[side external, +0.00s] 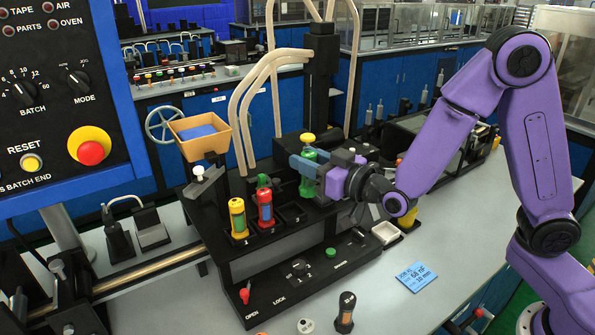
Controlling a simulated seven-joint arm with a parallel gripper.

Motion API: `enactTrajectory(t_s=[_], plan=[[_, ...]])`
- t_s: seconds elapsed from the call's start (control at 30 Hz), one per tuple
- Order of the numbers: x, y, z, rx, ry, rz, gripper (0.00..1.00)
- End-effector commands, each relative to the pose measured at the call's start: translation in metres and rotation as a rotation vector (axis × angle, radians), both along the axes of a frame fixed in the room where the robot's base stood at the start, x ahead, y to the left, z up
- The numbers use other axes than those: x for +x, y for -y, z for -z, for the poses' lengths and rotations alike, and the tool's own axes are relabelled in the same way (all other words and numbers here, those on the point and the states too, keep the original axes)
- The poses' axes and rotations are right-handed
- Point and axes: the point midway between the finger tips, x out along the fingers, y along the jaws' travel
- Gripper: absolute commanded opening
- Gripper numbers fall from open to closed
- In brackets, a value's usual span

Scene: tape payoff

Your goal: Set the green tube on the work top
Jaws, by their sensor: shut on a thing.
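The green tube (307,186) has a yellow cap and stands upright at the black fixture in the side external view. My gripper (307,166) comes in from the right and is shut on the green tube, its blue-grey jaws hiding the tube's middle. I cannot tell whether the tube's lower end is inside a socket or just above the fixture. The grey work top (375,308) spreads in front of and to the right of the fixture.
A yellow tube (238,218) and a red tube (265,207) stand in the black fixture (300,262), left of my gripper. A small white tray (386,233), a blue card (416,277) and a black-handled tool (345,312) rest on the work top. The front right is mostly clear.

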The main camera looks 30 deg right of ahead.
Motion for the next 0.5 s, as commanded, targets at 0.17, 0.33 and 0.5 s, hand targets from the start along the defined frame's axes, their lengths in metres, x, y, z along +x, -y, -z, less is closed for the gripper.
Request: enactTrajectory(t_s=[0.17,0.33,0.5], plan=[[-0.028,0.008,-0.015,0.001,0.002,-0.003,0.0],[-0.049,0.017,-0.025,0.001,0.002,-0.001,0.0],[-0.062,0.021,-0.03,0.0,0.001,-0.001,0.0]])
